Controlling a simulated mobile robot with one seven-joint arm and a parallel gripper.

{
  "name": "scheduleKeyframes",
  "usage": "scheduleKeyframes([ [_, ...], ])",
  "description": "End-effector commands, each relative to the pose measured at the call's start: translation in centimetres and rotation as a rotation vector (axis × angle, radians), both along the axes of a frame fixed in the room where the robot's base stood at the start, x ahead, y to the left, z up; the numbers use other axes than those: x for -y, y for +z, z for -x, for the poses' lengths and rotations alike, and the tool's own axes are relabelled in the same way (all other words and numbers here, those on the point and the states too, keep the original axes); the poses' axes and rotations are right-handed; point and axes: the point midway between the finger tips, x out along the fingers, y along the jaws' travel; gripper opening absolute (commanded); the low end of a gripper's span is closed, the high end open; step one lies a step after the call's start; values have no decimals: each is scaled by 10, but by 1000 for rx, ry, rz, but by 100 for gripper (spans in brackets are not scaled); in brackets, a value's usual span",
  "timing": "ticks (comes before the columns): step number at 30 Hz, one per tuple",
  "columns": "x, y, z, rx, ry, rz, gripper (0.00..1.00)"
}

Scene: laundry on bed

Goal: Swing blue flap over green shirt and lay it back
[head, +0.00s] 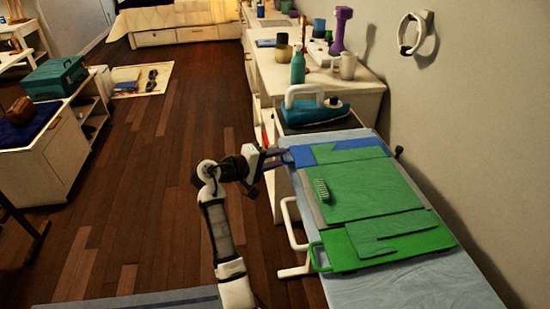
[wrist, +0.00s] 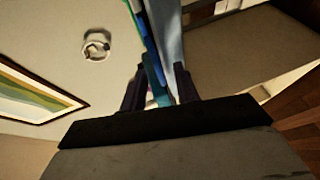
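The blue flap (head: 349,142) lies flat at the far end of the folding board on the ironing board. The green shirt (head: 360,188) lies spread over the board's middle, with parts reaching onto the blue flap and the near green flap (head: 345,250). My gripper (head: 284,157) is at the left edge of the blue flap, its two fingers apart and pointing toward it. In the wrist view my gripper (wrist: 160,90) is open, with thin blue and teal edges showing between and beyond the fingers. I cannot tell whether the fingers touch the flap.
A teal iron (head: 316,110) stands on a dark rest just beyond the board. The wall and a round knob (head: 398,151) are close on the right. A counter (head: 318,78) with bottles and cups stands behind. Wooden floor at left is open.

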Motion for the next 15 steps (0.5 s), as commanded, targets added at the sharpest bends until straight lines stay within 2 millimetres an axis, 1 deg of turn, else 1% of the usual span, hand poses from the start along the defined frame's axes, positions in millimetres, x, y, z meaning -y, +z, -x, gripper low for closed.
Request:
scheduleKeyframes([
  [3,0,0,0,0,0,0,31],
  [4,0,0,0,0,0,0,29],
  [9,0,0,0,0,0,0,7],
  [11,0,0,0,0,0,0,0],
  [15,0,0,0,0,0,0,0],
])
